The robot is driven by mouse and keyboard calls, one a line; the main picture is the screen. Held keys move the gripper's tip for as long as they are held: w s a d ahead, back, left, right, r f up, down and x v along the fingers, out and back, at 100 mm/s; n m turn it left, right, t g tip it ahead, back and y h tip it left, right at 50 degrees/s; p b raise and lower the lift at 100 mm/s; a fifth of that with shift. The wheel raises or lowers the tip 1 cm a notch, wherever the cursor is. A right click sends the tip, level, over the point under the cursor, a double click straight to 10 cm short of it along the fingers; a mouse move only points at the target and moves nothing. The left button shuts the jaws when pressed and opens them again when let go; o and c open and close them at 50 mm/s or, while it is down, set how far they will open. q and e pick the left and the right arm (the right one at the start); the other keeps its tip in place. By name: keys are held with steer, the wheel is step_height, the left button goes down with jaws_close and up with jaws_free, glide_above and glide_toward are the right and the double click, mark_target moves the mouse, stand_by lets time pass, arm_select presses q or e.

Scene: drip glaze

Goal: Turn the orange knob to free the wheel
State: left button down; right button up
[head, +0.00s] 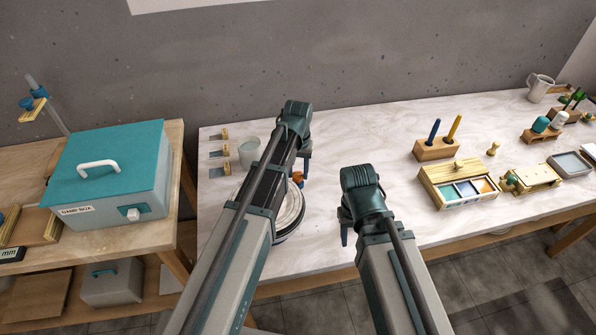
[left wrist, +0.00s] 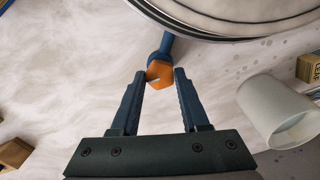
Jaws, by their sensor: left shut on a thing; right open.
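The orange knob (left wrist: 160,73) sits on a blue stem beside the wheel (left wrist: 240,14). In the left wrist view it lies between the fingertips of my left gripper (left wrist: 161,78), which is shut on it. The wheel (head: 290,222) is a pale round disc with a dark rim, partly hidden behind my left arm. My right gripper (head: 345,232) is open and empty near the table's front edge, right of the wheel; its fingers show only in part.
A grey cup (head: 248,153) stands left of my left arm, near several small wooden tools (head: 219,152). A wooden pen block (head: 436,149) and a glaze box (head: 453,189) stand right. A teal-lidded damp box (head: 110,170) is on the left table. The table's middle is clear.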

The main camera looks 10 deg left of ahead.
mark_target(298, 175)
arm_select(q)
steer(key=shift+n, duration=0.5)
steer(key=shift+c, duration=2)
jaws_free()
step_height(298, 175, up, 14)
steer(key=p, duration=1.3)
steer(key=shift+p, duration=0.4)
arm_select(e)
step_height(298, 175, up, 14)
arm_select(q)
steer(key=shift+f, duration=0.15)
arm_select(e)
steer(key=shift+f, duration=0.1)
